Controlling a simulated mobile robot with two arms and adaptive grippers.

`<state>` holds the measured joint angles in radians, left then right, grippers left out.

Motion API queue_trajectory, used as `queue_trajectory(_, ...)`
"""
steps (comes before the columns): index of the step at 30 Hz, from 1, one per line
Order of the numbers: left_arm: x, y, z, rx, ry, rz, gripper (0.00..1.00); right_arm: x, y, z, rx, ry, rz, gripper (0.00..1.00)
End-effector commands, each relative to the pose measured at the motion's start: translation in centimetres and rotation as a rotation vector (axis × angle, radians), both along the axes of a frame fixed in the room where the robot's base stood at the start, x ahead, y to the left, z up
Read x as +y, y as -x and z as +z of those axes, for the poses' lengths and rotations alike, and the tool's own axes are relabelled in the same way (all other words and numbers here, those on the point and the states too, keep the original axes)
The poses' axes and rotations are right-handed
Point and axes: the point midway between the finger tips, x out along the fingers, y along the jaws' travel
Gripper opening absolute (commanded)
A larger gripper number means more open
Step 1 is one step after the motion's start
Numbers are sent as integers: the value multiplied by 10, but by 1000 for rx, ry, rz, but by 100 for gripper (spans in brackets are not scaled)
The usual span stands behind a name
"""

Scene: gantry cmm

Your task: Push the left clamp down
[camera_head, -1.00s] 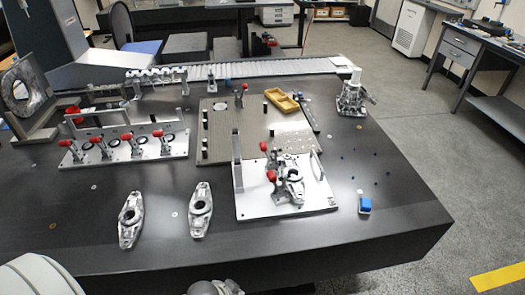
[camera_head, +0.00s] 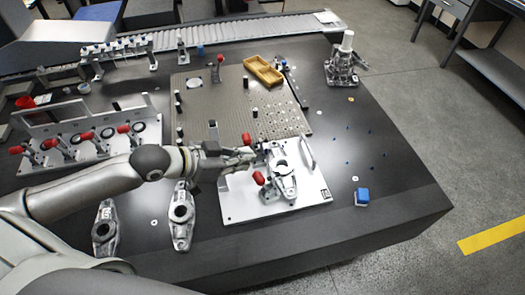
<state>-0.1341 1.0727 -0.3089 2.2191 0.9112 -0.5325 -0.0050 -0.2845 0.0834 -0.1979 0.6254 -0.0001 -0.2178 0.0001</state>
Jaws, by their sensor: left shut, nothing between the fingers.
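The white fixture plate (camera_head: 312,195) lies on the dark table and bears a silver cast part (camera_head: 281,172). Two red-tipped clamps stand at its left side. The rear clamp's red tip (camera_head: 246,139) shows just behind my gripper, and the front clamp's red tip (camera_head: 258,178) shows just in front of it. My left gripper (camera_head: 250,158) is shut and empty, reaching in from the left over the plate's left edge, close to both clamps. It hides part of the clamps' bodies, and I cannot tell whether it touches either. My right gripper is not in view.
Two loose cast parts (camera_head: 181,215) (camera_head: 106,228) lie left of the plate. Another fixture with several red-tipped clamps (camera_head: 75,145) stands at left. A perforated board (camera_head: 215,95) with a yellow tray (camera_head: 263,70) lies behind. A blue block (camera_head: 362,196) sits at right, where the table is mostly clear.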

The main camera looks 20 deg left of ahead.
Motion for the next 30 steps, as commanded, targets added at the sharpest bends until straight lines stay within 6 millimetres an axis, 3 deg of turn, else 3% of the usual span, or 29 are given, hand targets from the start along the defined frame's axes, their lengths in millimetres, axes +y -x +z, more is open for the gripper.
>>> queue_trajectory(5, -2, -2, 7, -8, 12, -10, 0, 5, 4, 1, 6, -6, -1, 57)
queue_trajectory(14, -21, -24, -9, -7, 15, -6, 0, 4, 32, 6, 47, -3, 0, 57)
queue_trajectory(26, -58, -65, -43, -5, 12, -9, 0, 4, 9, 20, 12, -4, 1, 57)
queue_trajectory(30, -45, -51, -59, -1, 5, -9, 0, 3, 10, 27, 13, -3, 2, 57)
